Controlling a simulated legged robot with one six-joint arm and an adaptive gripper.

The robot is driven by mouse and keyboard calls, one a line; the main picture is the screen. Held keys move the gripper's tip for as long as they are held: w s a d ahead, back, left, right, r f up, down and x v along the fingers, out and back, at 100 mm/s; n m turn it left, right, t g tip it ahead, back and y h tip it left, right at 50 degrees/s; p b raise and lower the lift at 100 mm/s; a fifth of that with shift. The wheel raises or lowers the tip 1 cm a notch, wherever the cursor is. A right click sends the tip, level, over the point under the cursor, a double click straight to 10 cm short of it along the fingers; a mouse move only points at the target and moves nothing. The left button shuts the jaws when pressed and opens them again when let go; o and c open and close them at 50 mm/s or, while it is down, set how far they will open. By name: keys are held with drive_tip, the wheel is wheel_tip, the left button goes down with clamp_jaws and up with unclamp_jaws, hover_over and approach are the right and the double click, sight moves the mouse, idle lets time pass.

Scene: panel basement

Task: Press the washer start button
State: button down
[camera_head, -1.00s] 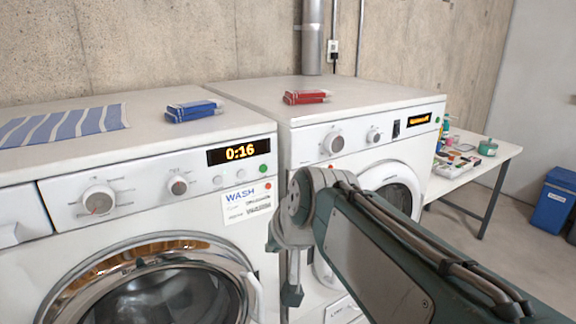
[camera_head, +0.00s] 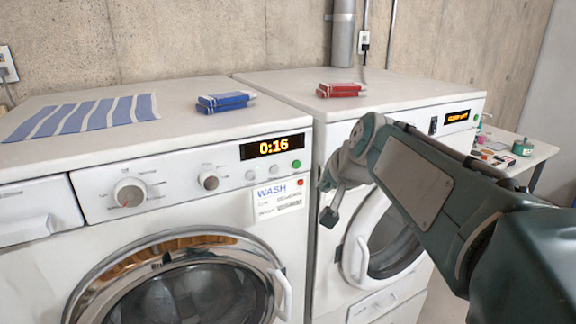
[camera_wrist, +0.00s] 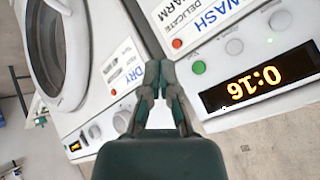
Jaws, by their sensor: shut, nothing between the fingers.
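The washer (camera_head: 210,190) is the left white machine. Its orange display (camera_head: 273,146) reads 0:16, and a green button (camera_head: 296,163) sits below it at the right. A red button (camera_head: 300,183) is lower, by the WASH label (camera_head: 278,198). In the wrist view the green button (camera_wrist: 198,67) and red button (camera_wrist: 177,43) show right of my gripper (camera_wrist: 157,72), with the display (camera_wrist: 258,90) upside down. My gripper is shut and empty, its fingertips in front of the gap between the machines. I cannot tell its distance from the buttons. Neither button is covered.
The dryer (camera_head: 335,265) stands on the right with its own lit display (camera_head: 457,116). Blue boxes (camera_head: 226,101), red boxes (camera_head: 341,90) and a striped cloth (camera_head: 85,116) lie on top. A cluttered side table (camera_head: 535,155) is at the right. My arm crosses in front of the dryer.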

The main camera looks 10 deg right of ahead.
sight(297, 164)
drive_tip(key=shift+w+a, duration=0.4)
drive_tip(key=shift+w, duration=0.8)
drive_tip(key=shift+w+a, duration=0.4)
drive_tip(key=shift+w, duration=0.8)
drive_tip(key=shift+w+a, duration=0.4)
drive_tip(key=shift+w, duration=0.8)
drive_tip(key=shift+w, duration=0.1)
drive_tip(key=shift+w, duration=0.25)
